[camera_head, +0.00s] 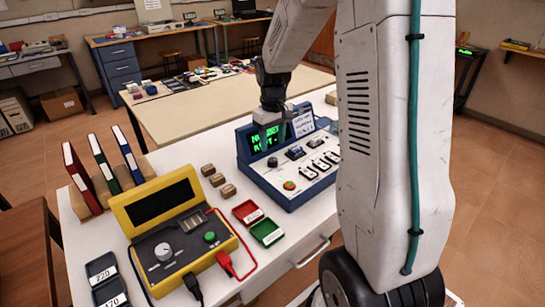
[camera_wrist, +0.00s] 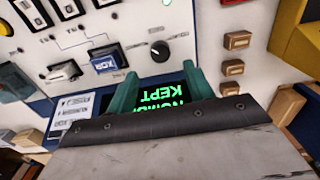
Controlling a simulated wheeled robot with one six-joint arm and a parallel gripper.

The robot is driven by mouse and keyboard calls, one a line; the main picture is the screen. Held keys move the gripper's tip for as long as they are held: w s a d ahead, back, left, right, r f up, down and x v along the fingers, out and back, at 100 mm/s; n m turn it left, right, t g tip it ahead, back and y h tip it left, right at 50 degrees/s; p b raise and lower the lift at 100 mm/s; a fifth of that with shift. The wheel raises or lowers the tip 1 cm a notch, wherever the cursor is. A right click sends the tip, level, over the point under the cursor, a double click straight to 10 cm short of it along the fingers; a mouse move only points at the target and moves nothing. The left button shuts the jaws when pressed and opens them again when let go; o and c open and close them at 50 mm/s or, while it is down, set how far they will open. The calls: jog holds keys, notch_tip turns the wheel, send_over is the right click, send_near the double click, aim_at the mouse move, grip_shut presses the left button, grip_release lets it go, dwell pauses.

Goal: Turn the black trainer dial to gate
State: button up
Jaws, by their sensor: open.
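The blue trainer box (camera_head: 247,168) stands on the white table, with a white sloped panel and a green-lit screen (camera_head: 262,143) reading "KEPT" on its lower line. A round black dial (camera_head: 272,162) sits at the panel's left; the wrist view shows it (camera_wrist: 160,50) with a pale pointer mark. The dial lettering is too small to read. My gripper (camera_head: 270,130) is open and empty in front of the screen, its teal fingers (camera_wrist: 158,88) apart and short of the black dial.
Wooden blocks (camera_head: 220,180), a yellow meter (camera_head: 217,262), and red and green trays (camera_head: 267,232) lie left and nearer. Binders (camera_head: 104,163) stand in a rack at the left.

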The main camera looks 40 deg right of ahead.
aim_at(273, 159)
notch_tip(273, 159, down, 7)
jog(key=shift+r, duration=0.15)
jog(key=c, duration=1)
